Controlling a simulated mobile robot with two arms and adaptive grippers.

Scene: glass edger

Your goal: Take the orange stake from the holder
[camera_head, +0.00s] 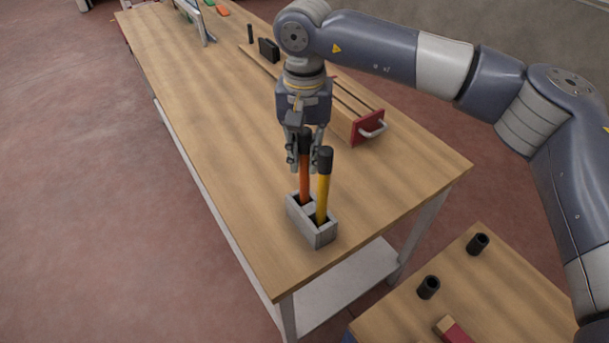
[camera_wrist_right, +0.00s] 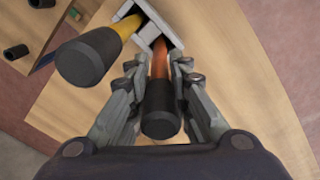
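The orange stake (camera_head: 305,183) stands upright in the left slot of the grey holder (camera_head: 323,233), with its black top between my right gripper's fingers. The yellow stake (camera_head: 323,195) stands beside it in the other slot. My right gripper (camera_head: 304,160) is above the holder, pointing down. In the right wrist view the gripper (camera_wrist_right: 160,95) has its fingers on both sides of the orange stake (camera_wrist_right: 160,65), with gaps visible beside the black top, so it looks open. The yellow stake (camera_wrist_right: 124,28) is at the upper left there. My left gripper is not in view.
A long wooden block with a red end and grey handle (camera_head: 368,127) lies behind the holder. A second, lower table (camera_head: 470,300) at the lower right bears black cylinders (camera_head: 428,287) and a red-ended block (camera_head: 452,330). The table (camera_head: 200,110) left of the holder is clear.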

